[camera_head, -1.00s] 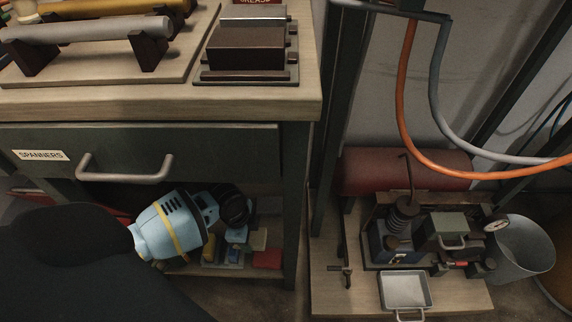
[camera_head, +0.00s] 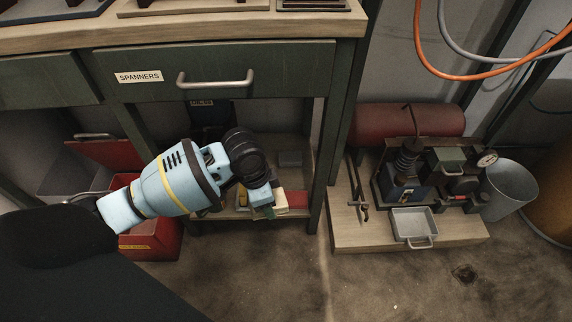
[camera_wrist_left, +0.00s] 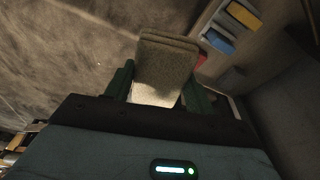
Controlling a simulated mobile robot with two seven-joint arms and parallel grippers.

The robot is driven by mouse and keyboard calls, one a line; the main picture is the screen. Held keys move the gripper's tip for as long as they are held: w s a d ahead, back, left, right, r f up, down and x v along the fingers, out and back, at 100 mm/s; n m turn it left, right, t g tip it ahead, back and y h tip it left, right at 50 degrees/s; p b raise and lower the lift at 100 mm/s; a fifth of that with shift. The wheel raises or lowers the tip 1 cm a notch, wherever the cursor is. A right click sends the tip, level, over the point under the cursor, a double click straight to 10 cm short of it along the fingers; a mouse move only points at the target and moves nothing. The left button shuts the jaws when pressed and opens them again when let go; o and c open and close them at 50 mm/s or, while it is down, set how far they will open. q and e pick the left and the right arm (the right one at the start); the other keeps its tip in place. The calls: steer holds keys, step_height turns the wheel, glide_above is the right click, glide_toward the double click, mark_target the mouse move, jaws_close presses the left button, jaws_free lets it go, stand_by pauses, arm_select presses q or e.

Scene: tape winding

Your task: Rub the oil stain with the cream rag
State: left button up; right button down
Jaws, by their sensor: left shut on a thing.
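My left gripper (camera_head: 266,206) is at the lower shelf under the workbench, around the middle of the head view. In the left wrist view, the gripper (camera_wrist_left: 155,88) is shut on the cream rag (camera_wrist_left: 167,62), a folded, thick cloth that sticks out past the green fingers. In the head view the rag is largely hidden by the gripper and blends with things on the shelf. The oil stain (camera_head: 465,273) is a small dark patch on the concrete floor at the lower right, well apart from the rag. My right gripper is not in view.
The workbench drawer (camera_head: 215,70) marked SPANNERS is above my left arm. A red bin (camera_head: 150,240) stands at left. A low wooden platform (camera_head: 370,238) holds a compressor and a metal tray (camera_head: 414,224), behind the stain. A grey bucket (camera_head: 509,190) stands at right. The front floor is clear.

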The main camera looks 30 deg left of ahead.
arm_select(q)
steer(key=d+r+n, duration=0.4)
steer(key=r, duration=0.9)
steer(key=s+a+r+n+y, duration=0.1)
steer(key=s+r+n, duration=0.4)
steer(key=s+r, duration=0.3)
steer(key=shift+s+r, duration=0.3)
steer(key=shift+r, duration=0.1)
